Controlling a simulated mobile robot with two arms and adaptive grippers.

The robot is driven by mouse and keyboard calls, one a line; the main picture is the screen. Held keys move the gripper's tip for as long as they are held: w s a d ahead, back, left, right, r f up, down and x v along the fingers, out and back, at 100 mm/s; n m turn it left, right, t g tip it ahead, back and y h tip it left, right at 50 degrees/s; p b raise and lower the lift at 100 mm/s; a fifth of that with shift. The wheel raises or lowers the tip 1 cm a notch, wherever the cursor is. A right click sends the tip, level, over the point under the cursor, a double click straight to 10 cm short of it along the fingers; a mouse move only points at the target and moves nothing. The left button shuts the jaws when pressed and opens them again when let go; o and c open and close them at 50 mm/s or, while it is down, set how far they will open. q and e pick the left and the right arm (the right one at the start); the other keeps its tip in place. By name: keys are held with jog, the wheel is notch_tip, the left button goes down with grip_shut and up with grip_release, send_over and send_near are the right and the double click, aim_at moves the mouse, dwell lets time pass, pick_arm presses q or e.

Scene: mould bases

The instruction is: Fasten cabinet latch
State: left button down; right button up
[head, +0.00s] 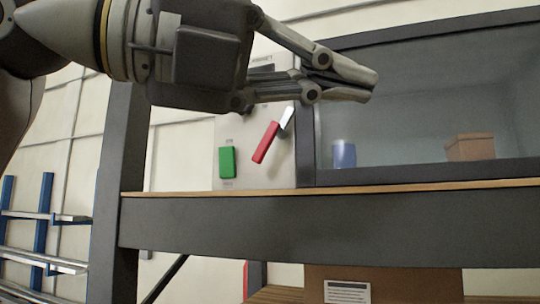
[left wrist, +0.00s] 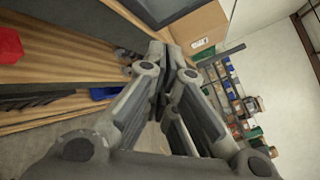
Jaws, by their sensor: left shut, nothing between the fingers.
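The latch is likely the tilted red handle (head: 265,142) with a white upper end, on a pale panel (head: 206,180) left of the cabinet. A green block (head: 227,162) sits on the same panel. The dark-framed cabinet (head: 307,150) stands at the right. My left gripper (head: 372,87) comes in from the left, above and right of the red handle, in front of the cabinet's upper part. It is shut and empty, apart from the handle in the picture. Its fingers also show in the left wrist view (left wrist: 170,55). My right gripper is not in view.
A blue cup (head: 344,154) and a brown box (head: 470,147) are inside the cabinet. A dark beam (head: 330,218) with a wooden top edge runs below. A cardboard box (head: 390,285) stands underneath. The left wrist view shows a red bin (left wrist: 9,46) and distant shelves.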

aim_at(275, 135)
pick_arm(q)
jog(key=w+a+f+n+t+y, duration=0.2)
jog(key=w+a+n+t+y, duration=0.5)
jog(key=w+a+n, duration=0.1)
jog(key=shift+w+f+n, duration=0.4)
jog(key=shift+w+n, duration=0.5)
jog(key=shift+w, duration=0.25)
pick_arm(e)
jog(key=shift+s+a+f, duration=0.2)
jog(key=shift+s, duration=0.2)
pick_arm(q)
jog(key=shift+w, duration=0.1)
jog(key=p+x, duration=0.2)
jog(key=x, duration=0.3)
jog(key=p+x, duration=0.3)
jog(key=x, duration=0.2)
jog(key=shift+w+r, duration=0.2)
jog(key=shift+w, duration=0.05)
jog(key=a, duration=0.1)
jog(key=a+r+p, duration=0.1)
jog(key=a+p, duration=0.1)
jog(key=shift+w+a+r, duration=0.25)
jog(key=shift+w, duration=0.05)
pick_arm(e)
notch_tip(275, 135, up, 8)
pick_arm(q)
jog(key=shift+d, duration=0.1)
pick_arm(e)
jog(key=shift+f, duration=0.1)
